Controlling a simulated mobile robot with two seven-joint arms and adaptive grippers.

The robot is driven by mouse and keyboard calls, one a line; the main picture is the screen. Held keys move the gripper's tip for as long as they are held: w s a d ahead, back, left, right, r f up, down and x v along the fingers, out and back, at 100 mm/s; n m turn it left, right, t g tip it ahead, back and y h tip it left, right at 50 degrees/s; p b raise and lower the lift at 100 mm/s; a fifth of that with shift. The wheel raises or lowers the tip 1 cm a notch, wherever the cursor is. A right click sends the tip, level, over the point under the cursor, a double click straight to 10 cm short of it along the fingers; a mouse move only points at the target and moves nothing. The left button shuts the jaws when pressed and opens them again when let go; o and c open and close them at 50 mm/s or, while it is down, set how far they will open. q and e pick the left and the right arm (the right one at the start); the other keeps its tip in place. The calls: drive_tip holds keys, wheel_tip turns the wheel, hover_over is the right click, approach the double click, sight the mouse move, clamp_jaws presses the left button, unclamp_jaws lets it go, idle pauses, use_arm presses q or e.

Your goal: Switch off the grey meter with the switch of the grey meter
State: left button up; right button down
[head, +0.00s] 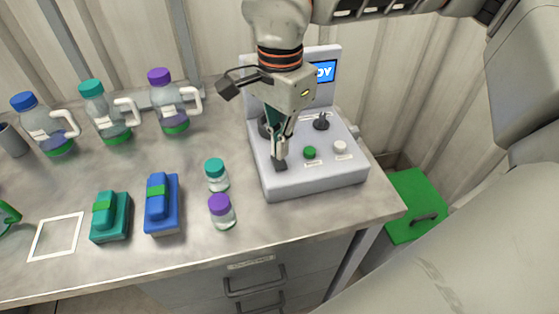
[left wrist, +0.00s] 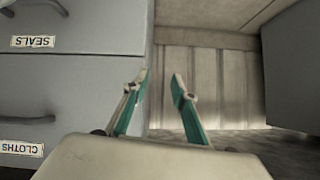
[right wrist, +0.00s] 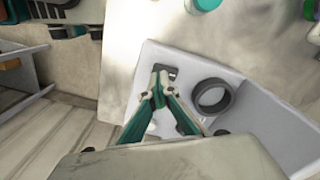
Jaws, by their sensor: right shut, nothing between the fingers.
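The grey meter (head: 325,185) stands on the right end of the bench, with a blue screen (head: 324,71) on its back panel showing letters ending in "DY"; my gripper and wrist hide the rest. My right gripper (head: 280,156) points down over the meter's front left part. It is shut and empty. In the right wrist view its fingertips (right wrist: 160,88) are right at a small dark switch (right wrist: 168,71) on the meter's face (right wrist: 265,120). Whether they touch it, I cannot tell. My left gripper (left wrist: 161,78) is open and empty, in front of drawers.
The meter also carries a green button (head: 310,153), a white knob (head: 340,148) and a black knob (head: 321,122). Two small jars (head: 222,212) and a blue case (head: 162,205) stand left of it. A green bin (head: 413,200) is beyond the bench's right edge.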

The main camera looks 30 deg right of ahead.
sight(280, 164)
use_arm(q)
drive_tip(key=shift+w+f, duration=0.15)
drive_tip(key=shift+f, duration=0.05)
use_arm(e)
drive_tip(key=shift+f, duration=0.5)
idle(0.3)
use_arm(q)
drive_tip(key=shift+s+f+b, duration=0.5)
drive_tip(key=shift+f, duration=0.05)
use_arm(e)
drive_tip(key=shift+f, duration=0.7)
